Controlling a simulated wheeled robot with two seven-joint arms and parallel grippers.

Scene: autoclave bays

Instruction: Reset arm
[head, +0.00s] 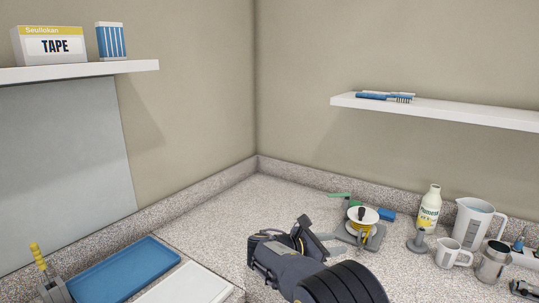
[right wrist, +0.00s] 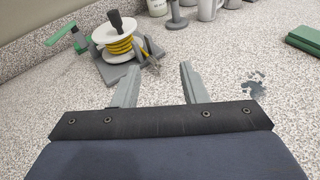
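My right gripper (head: 283,236) is dark grey and hangs over the speckled worktop near the middle bottom of the head view. In the right wrist view its two grey fingers (right wrist: 158,84) stand apart with only bare worktop between them, so it is open and empty. My left gripper is not in view.
A white spool with yellow cord (head: 362,222) stands on a grey stand just beyond my right gripper. A white bottle (head: 429,208), a pitcher (head: 473,222) and mugs stand at right. A blue tray (head: 125,270) lies at left. Two wall shelves hang above.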

